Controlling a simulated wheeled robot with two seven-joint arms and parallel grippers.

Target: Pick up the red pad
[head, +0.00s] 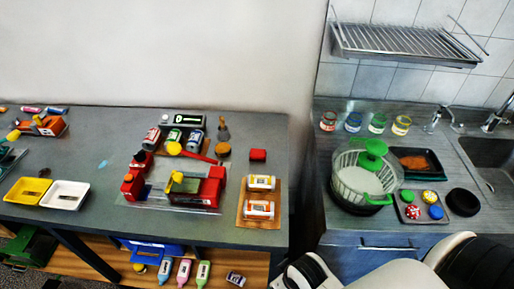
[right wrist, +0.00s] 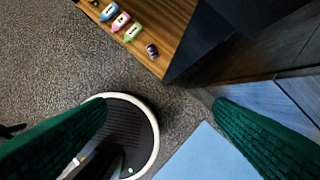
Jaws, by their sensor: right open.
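A small red pad (head: 258,155) lies on the grey table near its right end, behind the wooden tray. Nothing touches it in the head view. My right gripper (right wrist: 160,105) shows in the right wrist view with its two green fingers wide apart and nothing between them. It is over the floor, away from the table top, and the red pad is not in that view. My left gripper is in neither view.
A wooden tray (head: 260,222) with two labelled rolls stands in front of the pad. A red machine (head: 205,187) stands to the left, and a brown round thing (head: 223,150) beside the pad. The right counter holds a green-lidded bowl (head: 367,178). A low shelf (right wrist: 165,30) holds bottles.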

